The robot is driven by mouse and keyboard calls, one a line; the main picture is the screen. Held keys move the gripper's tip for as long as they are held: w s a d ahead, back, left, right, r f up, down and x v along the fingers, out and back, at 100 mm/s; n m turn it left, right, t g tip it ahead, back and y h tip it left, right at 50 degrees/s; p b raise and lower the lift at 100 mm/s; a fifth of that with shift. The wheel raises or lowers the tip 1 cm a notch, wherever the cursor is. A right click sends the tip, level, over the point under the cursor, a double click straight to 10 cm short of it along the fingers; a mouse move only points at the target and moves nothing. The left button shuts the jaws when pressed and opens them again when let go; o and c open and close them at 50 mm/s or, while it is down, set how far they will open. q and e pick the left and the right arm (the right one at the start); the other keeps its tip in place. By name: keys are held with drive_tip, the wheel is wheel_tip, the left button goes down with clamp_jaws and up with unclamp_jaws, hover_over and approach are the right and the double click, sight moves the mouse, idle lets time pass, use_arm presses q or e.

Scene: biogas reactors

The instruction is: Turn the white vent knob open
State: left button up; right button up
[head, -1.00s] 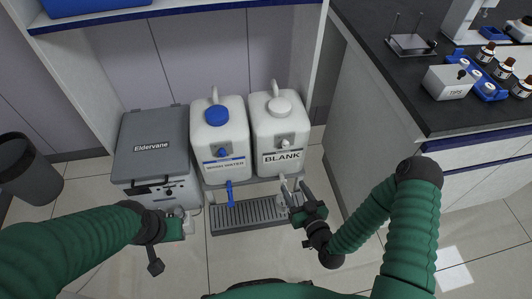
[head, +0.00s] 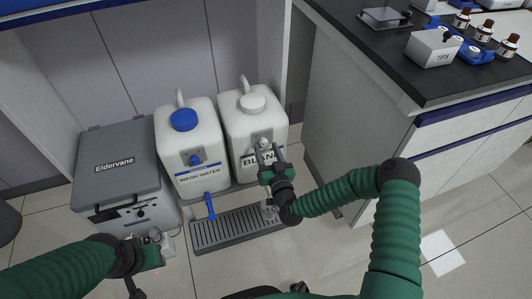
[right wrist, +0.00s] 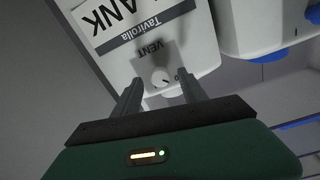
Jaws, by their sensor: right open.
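The white vent knob (right wrist: 161,79) sits on the BLANK carboy, below an upside-down VENT label in the right wrist view. In the head view the white BLANK carboy (head: 240,103) stands upright with a white cap, and the knob (head: 263,142) is just beyond my right fingertips. My right gripper (head: 267,151) is open, its fingers either side of the knob in the picture; I cannot tell whether they touch it. The right wrist view shows these fingers too (right wrist: 161,92). My left gripper (head: 150,258) is low in front of the grey box; its jaws are unclear.
The WASH WATER carboy (head: 187,130) with blue cap, knob and tap stands close left of the BLANK carboy. A grey Eldervane box (head: 112,150) is farther left. A drip tray (head: 238,228) lies in front. A dark-topped bench (head: 410,80) borders the right side.

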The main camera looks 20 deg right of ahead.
drive_tip(key=shift+w+r, duration=0.1)
drive_tip(key=shift+w, duration=0.35)
clamp_jaws()
